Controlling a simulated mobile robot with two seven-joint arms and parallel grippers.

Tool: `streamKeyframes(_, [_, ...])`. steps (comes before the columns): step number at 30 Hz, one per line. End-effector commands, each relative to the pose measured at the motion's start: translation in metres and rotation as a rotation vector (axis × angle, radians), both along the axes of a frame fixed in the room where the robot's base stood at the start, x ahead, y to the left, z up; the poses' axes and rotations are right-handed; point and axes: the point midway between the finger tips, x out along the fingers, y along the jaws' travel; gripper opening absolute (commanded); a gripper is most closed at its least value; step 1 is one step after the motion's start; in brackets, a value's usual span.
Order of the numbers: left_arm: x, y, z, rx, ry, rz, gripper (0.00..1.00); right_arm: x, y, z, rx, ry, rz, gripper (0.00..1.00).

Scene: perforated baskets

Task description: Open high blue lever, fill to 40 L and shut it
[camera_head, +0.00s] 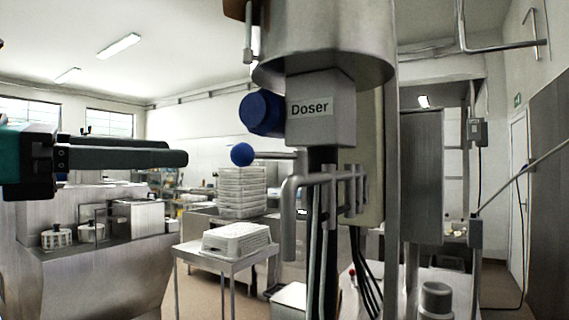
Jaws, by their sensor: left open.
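The blue lever is a metal rod ending in a blue ball knob (242,154), pointing left below the grey box marked "Doser" (321,108). A larger dark blue round part (262,113) sits on that box's left side. My left gripper (180,158) comes in from the left, its dark fingers pointing right. It is open and empty. In the picture its tips end left of the ball knob, at about the same height, with a visible gap. I see no litre reading. My right gripper is not in view.
A steel vessel (325,55) hangs above the box. Bent metal pipes (289,220) stand below the lever. A white perforated basket (236,240) lies on a small table (222,262), with stacked baskets (241,190) behind. A steel machine (95,255) stands at left.

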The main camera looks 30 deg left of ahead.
Motion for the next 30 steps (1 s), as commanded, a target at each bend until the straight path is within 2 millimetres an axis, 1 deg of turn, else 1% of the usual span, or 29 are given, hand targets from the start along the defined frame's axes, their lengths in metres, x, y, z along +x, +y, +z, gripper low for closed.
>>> streamKeyframes(1, [0.007,-0.003,0.001,-0.001,0.003,-0.003,0.68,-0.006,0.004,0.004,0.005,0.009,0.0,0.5])
streamKeyframes(5, [0.027,-0.011,0.002,-0.001,0.004,-0.002,0.68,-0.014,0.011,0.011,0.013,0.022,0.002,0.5])
streamKeyframes(9, [0.05,-0.021,0.003,-0.003,0.004,-0.004,0.68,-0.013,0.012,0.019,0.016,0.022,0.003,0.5])
streamKeyframes(18, [0.094,-0.039,0.003,-0.004,0.001,-0.004,0.68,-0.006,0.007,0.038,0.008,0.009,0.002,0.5])
streamKeyframes(24, [0.117,-0.048,0.003,-0.005,0.001,-0.003,0.68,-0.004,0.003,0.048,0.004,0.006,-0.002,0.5])
streamKeyframes(30, [0.131,-0.053,0.002,-0.004,0.0,-0.001,0.68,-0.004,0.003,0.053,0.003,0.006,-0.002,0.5])
